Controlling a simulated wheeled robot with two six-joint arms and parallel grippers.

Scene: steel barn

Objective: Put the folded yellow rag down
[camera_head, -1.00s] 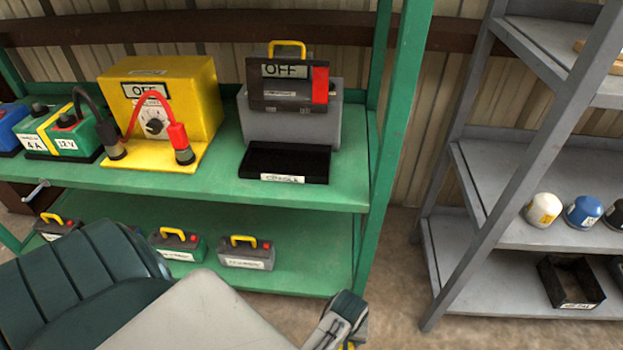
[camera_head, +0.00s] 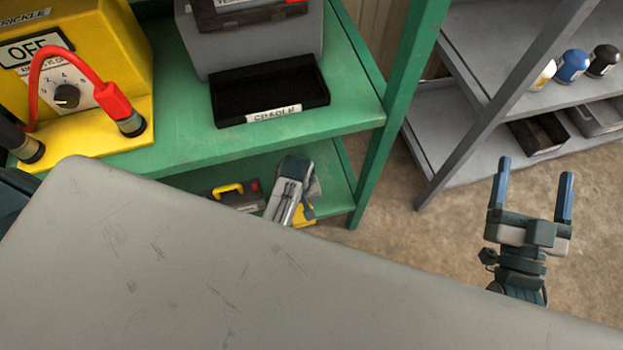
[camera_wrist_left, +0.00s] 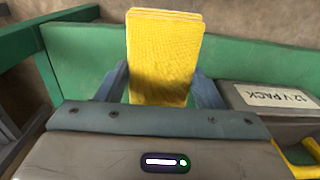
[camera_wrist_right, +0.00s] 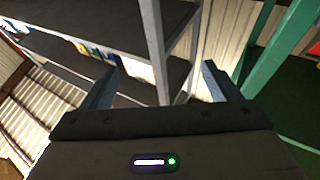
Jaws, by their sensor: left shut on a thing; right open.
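The folded yellow rag (camera_wrist_left: 165,55) stands between the fingers of my left gripper (camera_wrist_left: 165,90) in the left wrist view. In the head view my left gripper (camera_head: 290,195) is at the lower shelf of the green rack, beside a grey battery pack (camera_head: 238,196). Only a small yellow part of the rag (camera_head: 303,212) shows there, behind the gripper. I cannot tell whether the rag touches the shelf. My right gripper (camera_head: 532,195) is open and empty above the floor at the right. It also shows in the right wrist view (camera_wrist_right: 158,85).
The green rack's upper shelf (camera_head: 345,110) holds a yellow charger (camera_head: 110,55) and a black cradle tray (camera_head: 268,95). A grey table-like surface (camera_head: 180,260) fills the foreground. A grey shelf unit (camera_head: 470,110) with caps and bins stands right. Floor (camera_head: 430,240) between is bare.

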